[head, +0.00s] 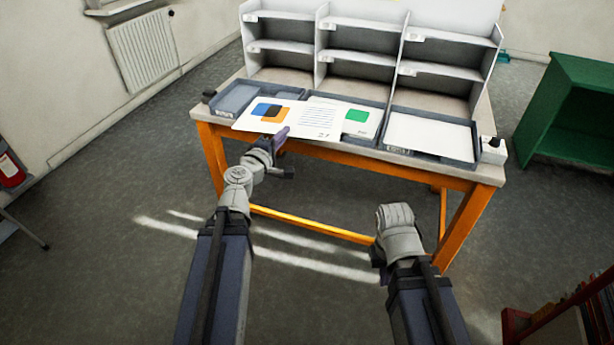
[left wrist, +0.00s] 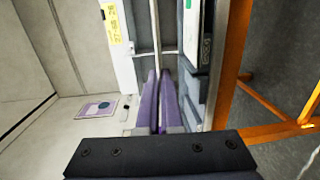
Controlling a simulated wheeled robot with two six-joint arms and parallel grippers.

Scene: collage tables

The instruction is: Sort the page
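A white page with an orange, blue and black figure and text lines (head: 300,116) lies level at the table's front edge, across the left and middle trays. My left gripper (head: 281,137) is at its front edge and looks shut on it. In the left wrist view the purple fingers (left wrist: 160,78) are nearly together; the page is edge-on there and hard to make out. The left tray (head: 212,104) looks empty. The right tray (head: 476,145) holds a blank-looking white sheet (head: 430,135).
A grey rack of compartments (head: 322,45) stands at the back of the orange-legged table (head: 483,170). Its compartments look empty. A green shelf (head: 570,110) stands at right.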

